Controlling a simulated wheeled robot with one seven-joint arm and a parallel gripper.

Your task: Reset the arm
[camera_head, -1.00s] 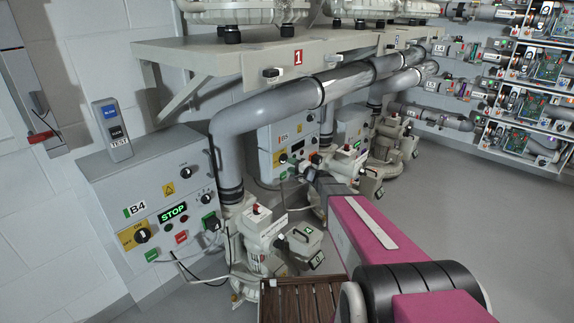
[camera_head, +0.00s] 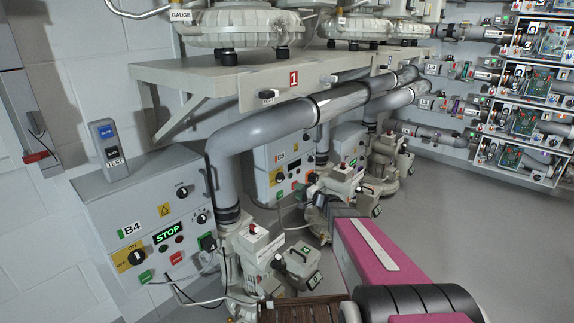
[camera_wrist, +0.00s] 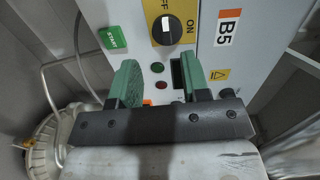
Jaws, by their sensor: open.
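My gripper (camera_wrist: 160,85) shows in the wrist view with two green fingers apart and nothing between them. It faces the grey control box B5 (camera_wrist: 200,50), which has a black knob on a yellow plate (camera_wrist: 167,28), a green START label (camera_wrist: 113,38), and small green and red lamps. The fingers cover part of the box's lower face; whether they touch it I cannot tell. In the head view my pink arm reaches from the lower right toward the machines, and the gripper's fingers cannot be made out. The B5 box (camera_head: 283,160) shows behind the grey pipe.
Control box B4 (camera_head: 145,220) with a lit STOP display stands at the left. A grey pipe (camera_head: 270,125) runs under the shelf (camera_head: 200,80). Pump units (camera_head: 255,245) stand below. Racks (camera_head: 530,90) line the right wall. Open floor (camera_head: 470,210) lies at the right.

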